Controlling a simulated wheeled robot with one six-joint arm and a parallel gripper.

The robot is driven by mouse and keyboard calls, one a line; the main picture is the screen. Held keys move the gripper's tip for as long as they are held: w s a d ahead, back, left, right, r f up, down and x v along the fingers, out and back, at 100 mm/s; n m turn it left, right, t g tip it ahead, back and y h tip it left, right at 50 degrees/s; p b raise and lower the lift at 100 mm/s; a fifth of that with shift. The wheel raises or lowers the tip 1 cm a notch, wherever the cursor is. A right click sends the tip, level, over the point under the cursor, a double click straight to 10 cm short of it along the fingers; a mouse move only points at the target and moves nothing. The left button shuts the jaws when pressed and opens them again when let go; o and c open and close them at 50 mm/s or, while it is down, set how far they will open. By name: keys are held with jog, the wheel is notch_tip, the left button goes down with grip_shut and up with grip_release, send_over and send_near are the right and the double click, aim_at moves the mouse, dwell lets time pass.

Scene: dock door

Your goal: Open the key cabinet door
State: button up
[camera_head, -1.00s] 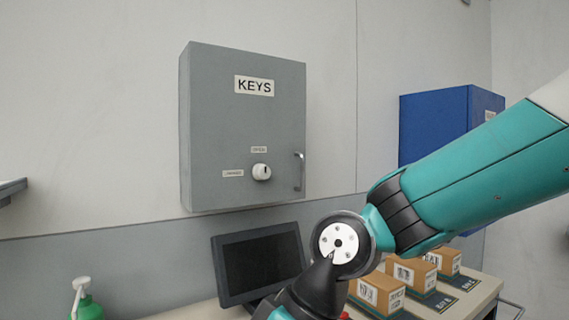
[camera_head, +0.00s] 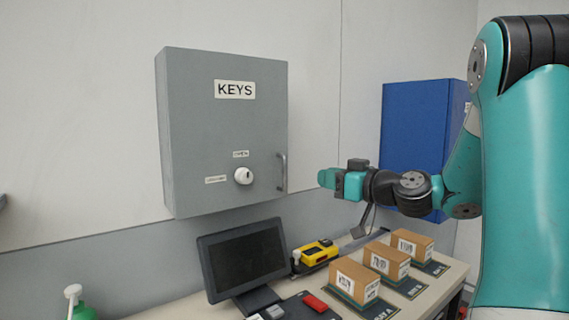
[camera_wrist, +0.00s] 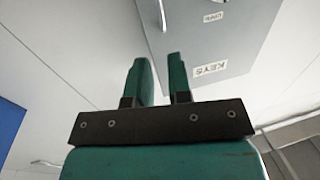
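The grey key cabinet (camera_head: 220,130), marked KEYS, hangs on the wall with its door closed. A white round knob (camera_head: 244,176) sits low on the door, with one small label above it and one to its left. Where the knob points is too small to tell. A vertical metal handle (camera_head: 281,172) is at the door's right edge. My gripper (camera_head: 326,178) is right of the handle at about its height, apart from it and empty. In the wrist view its two fingers (camera_wrist: 160,62) stand apart with a gap, and the handle (camera_wrist: 162,14) shows beyond them.
A blue cabinet (camera_head: 420,130) is on the wall behind my arm. Below, a bench (camera_head: 405,306) holds a dark monitor (camera_head: 243,258), a yellow device (camera_head: 315,254) and several cardboard boxes (camera_head: 382,260). A green pump bottle (camera_head: 80,309) is at bottom left.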

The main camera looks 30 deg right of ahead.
aim_at(285, 168)
jog(key=p+x, duration=0.6)
jog(key=x, duration=0.6)
jog(key=shift+w+a+r, duration=0.1)
jog(key=shift+w+a, duration=0.05)
jog(key=shift+w, duration=0.05)
jog(key=shift+w+a+p, duration=0.1)
jog(key=shift+w+p, duration=0.35)
jog(key=shift+w, duration=0.2)
grip_shut()
